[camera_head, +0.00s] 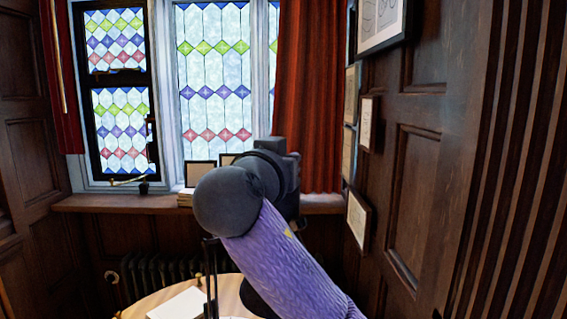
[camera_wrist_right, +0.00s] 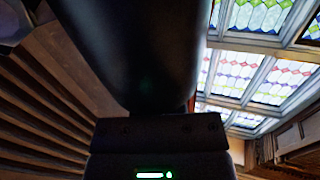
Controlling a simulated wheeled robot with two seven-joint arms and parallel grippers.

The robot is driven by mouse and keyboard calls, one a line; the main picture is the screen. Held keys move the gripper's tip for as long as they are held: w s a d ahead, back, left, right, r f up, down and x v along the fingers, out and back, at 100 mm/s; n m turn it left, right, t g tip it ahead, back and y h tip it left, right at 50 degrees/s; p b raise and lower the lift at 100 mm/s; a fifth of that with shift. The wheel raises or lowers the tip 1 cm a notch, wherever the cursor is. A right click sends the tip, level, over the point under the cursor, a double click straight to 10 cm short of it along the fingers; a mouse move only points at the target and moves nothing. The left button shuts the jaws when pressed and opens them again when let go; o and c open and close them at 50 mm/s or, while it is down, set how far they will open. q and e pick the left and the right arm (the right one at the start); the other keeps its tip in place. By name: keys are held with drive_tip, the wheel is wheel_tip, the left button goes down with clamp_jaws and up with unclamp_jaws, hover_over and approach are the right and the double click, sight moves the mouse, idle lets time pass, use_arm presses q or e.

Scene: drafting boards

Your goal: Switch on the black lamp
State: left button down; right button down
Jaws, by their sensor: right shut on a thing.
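The black lamp shows only in part in the head view, as thin dark uprights (camera_head: 211,278) rising from the round table. My right arm covers much of it. In the right wrist view a large, smooth, dark rounded body, seemingly the lamp's head (camera_wrist_right: 130,50), fills the top middle very close to the camera. My right gripper (camera_head: 285,170) is at the end of the purple-sleeved arm, above the table, and is shut on the lamp. Its fingertips and the exact grip are hidden, and I cannot see a switch or any light from the lamp. My left gripper is out of view.
A round wooden table (camera_head: 160,300) with white paper (camera_head: 180,303) stands below. Behind are a radiator (camera_head: 160,275), a window sill (camera_head: 120,203) with small frames, and stained-glass windows. A red curtain (camera_head: 312,90) and a panelled wall with pictures are close on the right.

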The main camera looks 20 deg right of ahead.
drive_tip(key=shift+m+g+h, duration=0.4)
drive_tip(key=shift+g+h, duration=0.1)
drive_tip(key=shift+h, duration=0.1)
drive_tip(key=c, duration=0.7)
unclamp_jaws()
drive_tip(key=b+v, duration=0.4)
drive_tip(key=v, duration=0.5)
drive_tip(key=shift+s+a+b, duration=0.2)
drive_tip(key=shift+s+b, duration=0.15)
drive_tip(key=shift+b, duration=0.05)
